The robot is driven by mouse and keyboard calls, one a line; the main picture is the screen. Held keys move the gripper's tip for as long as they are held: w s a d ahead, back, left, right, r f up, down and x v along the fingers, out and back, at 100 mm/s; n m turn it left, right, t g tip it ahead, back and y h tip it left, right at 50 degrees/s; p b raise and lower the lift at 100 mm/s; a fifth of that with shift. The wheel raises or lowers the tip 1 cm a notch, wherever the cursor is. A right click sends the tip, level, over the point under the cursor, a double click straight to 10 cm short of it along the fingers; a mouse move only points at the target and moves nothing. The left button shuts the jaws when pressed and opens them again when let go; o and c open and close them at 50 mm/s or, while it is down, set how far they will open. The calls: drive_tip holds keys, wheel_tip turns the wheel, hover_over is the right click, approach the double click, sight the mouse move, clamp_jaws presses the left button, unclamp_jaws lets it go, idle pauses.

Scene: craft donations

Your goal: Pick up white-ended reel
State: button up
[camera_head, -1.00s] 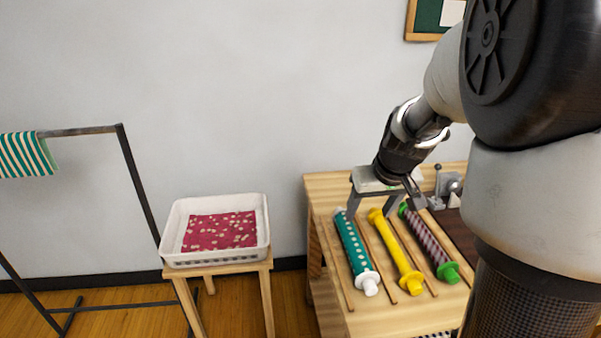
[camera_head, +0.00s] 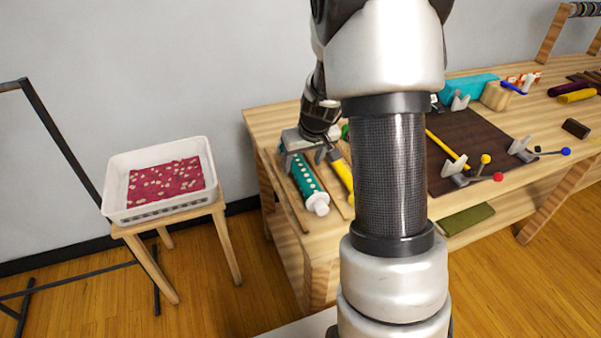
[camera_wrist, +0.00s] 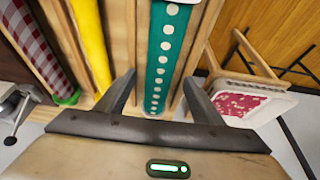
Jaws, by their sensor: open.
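The white-ended reel (camera_head: 304,176) is wrapped in teal cloth with white dots and lies in a grooved wooden rack on the table, its white end toward the front. It also shows in the wrist view (camera_wrist: 163,58), running between the fingers. My gripper (camera_head: 304,158) is open above the reel's far part; its fingers (camera_wrist: 158,88) appear one on each side of the reel. The wrist view does not clearly show how far down they reach. The gripper body hides the reel's far end in the head view.
A yellow reel (camera_head: 343,176) lies beside it, and a checked reel (camera_wrist: 38,45) with a green end lies beyond. Thin wooden dividers separate them. A white tray (camera_head: 112,190) with red cloth stands on a stool to the left. My arm hides part of the table.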

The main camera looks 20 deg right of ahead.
sight(301, 166)
drive_tip(key=x, duration=0.3)
drive_tip(key=shift+f, duration=0.2)
drive_tip(key=shift+c, duration=0.4)
drive_tip(key=c, duration=1.2)
drive_tip(key=shift+r, duration=0.15)
